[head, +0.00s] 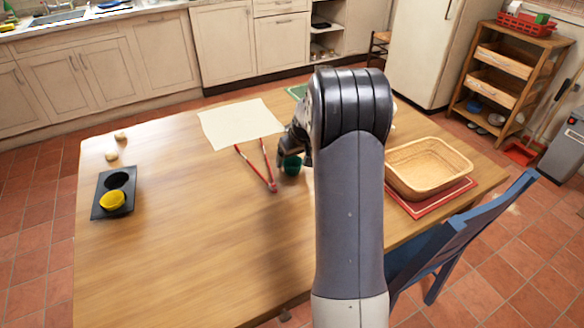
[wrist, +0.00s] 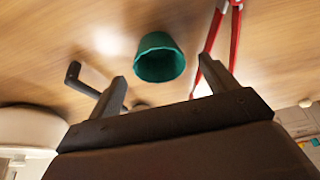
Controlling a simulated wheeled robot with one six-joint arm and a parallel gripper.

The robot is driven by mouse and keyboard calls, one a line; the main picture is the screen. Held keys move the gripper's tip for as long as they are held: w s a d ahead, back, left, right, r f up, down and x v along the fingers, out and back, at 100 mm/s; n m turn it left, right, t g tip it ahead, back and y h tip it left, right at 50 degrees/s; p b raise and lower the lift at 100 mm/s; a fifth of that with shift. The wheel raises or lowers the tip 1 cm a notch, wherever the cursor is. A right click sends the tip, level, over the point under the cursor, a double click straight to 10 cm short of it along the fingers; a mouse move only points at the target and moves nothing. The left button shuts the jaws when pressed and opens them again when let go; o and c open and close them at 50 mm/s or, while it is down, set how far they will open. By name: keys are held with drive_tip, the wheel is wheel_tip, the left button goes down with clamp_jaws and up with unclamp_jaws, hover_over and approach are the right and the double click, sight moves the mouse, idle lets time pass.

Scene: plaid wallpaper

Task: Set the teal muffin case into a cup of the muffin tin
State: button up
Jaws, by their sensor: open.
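The teal muffin case (head: 292,165) is at the middle of the table, right beside the red tongs. My gripper (head: 297,150) is low over the table at the case, partly hidden by my arm. In the wrist view the case (wrist: 159,56) shows between and just beyond the two spread fingers of my open gripper (wrist: 163,74). I cannot tell whether a finger touches it. The dark muffin tin (head: 100,207) lies at the table's left side. Its near cup holds a yellow case (head: 112,201); its far cup (head: 118,180) looks empty.
Red tongs (head: 268,172) lie left of the case, near a cream sheet (head: 240,124). A wicker basket (head: 428,168) sits on a red-edged mat (head: 440,200) at the right. Two small pale items (head: 113,155) lie beyond the tin. The table between tongs and tin is clear.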

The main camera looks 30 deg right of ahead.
drive_tip(key=shift+x, duration=1.1)
drive_tip(key=c, duration=1.1)
drive_tip(key=shift+r, duration=0.1)
drive_tip(key=shift+c, duration=0.3)
